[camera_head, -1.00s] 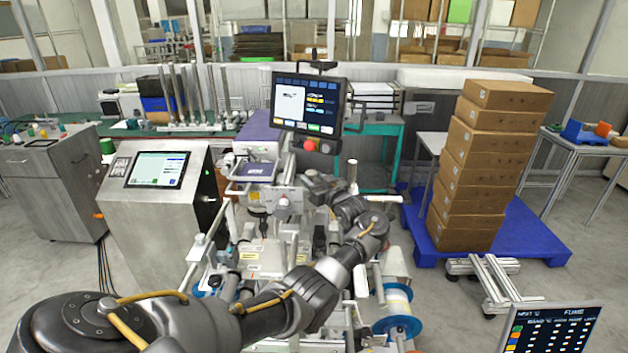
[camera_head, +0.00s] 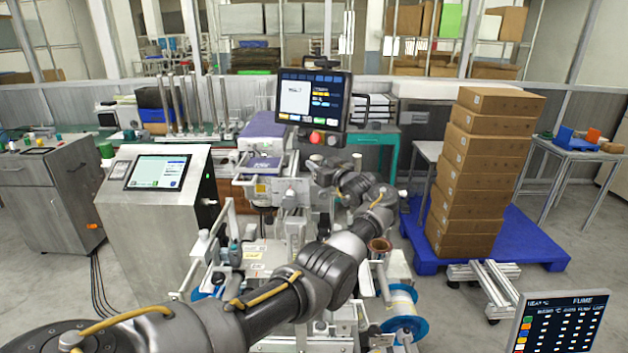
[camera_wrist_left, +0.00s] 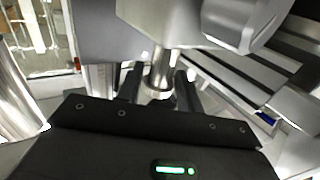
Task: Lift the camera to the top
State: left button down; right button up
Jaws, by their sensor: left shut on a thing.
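My left arm reaches across the labelling machine in the head view. My left gripper (camera_head: 318,173) is at the upper part of the machine, right of a light grey block (camera_head: 287,191), and is partly hidden by its own wrist. In the left wrist view, the dark fingers (camera_wrist_left: 160,88) are shut on a shiny metal cylindrical knob (camera_wrist_left: 160,68) under a grey housing (camera_wrist_left: 110,28). A rounded light grey part (camera_wrist_left: 235,20) is beside it. I cannot tell for certain which part is the camera. My right gripper is not in view.
A monitor with a red button (camera_head: 313,103) stands close behind the gripper. A purple-topped unit (camera_head: 263,137) is to its left. A control console (camera_head: 158,205) stands left of the machine, stacked cartons (camera_head: 485,170) on a blue pallet (camera_head: 535,235) to the right.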

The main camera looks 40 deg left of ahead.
pick_arm(q)
jog(key=shift+w+r, duration=0.1)
jog(key=shift+r, duration=0.35)
jog(key=c, duration=1.3)
grip_release()
jog(key=shift+c, duration=0.2)
jog(key=shift+o, duration=0.9)
jog(key=shift+f, duration=0.1)
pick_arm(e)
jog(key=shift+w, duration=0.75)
pick_arm(q)
jog(key=shift+d+f, duration=0.15)
jog(key=shift+d, duration=0.05)
jog(key=b+v, duration=0.3)
jog(key=v, duration=0.7)
jog(key=shift+s+d, duration=0.25)
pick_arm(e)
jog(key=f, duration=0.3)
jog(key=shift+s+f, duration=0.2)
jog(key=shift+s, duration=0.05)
